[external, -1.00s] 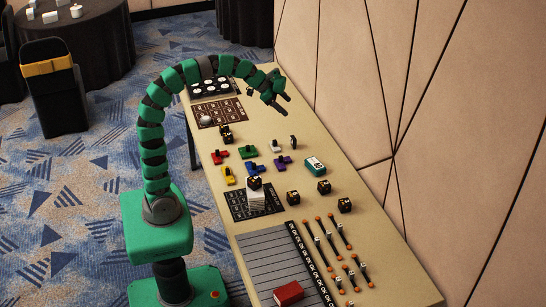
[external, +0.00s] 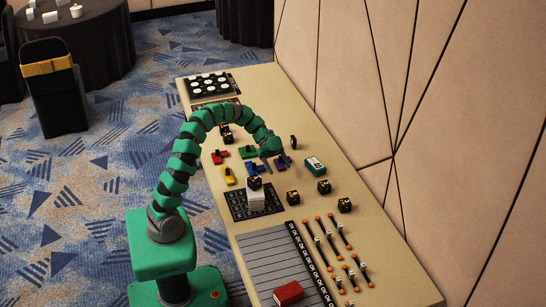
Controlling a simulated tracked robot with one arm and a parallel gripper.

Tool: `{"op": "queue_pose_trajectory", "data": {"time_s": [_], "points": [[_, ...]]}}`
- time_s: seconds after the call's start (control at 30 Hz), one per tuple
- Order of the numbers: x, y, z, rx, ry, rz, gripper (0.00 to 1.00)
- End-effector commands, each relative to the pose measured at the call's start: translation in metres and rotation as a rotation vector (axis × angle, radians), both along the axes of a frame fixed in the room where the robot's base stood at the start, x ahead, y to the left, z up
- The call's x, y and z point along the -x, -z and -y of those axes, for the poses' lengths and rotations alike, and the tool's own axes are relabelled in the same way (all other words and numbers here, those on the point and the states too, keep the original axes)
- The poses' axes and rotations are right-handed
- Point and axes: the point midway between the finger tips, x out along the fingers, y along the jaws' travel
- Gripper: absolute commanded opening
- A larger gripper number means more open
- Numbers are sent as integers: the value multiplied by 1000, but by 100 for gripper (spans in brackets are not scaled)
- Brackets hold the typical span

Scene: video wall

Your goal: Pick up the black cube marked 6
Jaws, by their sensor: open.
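Several black cubes with pale markings are on the table; the markings are too small to read, so I cannot tell which is the 6. One cube (external: 254,183) sits on a white stack (external: 257,200). Three others lie on the bare table at the right: one cube (external: 293,197), another cube (external: 324,187) and a third cube (external: 344,205). More black cubes (external: 226,139) show at the left beyond my arm. My gripper (external: 277,160) is open and empty, pointing down near the purple piece (external: 283,163). Its height above the table is unclear.
Red (external: 219,157), yellow (external: 228,176), blue and green pieces lie around my gripper. A teal box (external: 315,166) is to its right, with a dark upright piece (external: 293,141) behind. A red block (external: 288,293) and several orange-ended rods (external: 333,247) occupy the front.

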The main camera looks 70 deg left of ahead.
Motion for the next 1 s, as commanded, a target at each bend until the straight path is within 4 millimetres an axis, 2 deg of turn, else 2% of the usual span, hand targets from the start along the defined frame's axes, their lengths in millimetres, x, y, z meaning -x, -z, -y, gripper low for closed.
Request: {"op": "queue_pose_trajectory", "data": {"time_s": [0.17, 0.5, 0.87, 1.0], "points": [[-1, 9, 5, 19, 11, 20, 74], [-11, 35, 56, 15, 10, 18, 74], [-16, 47, 81, 16, 10, 17, 74], [-20, 58, 98, 14, 10, 16, 74]]}}
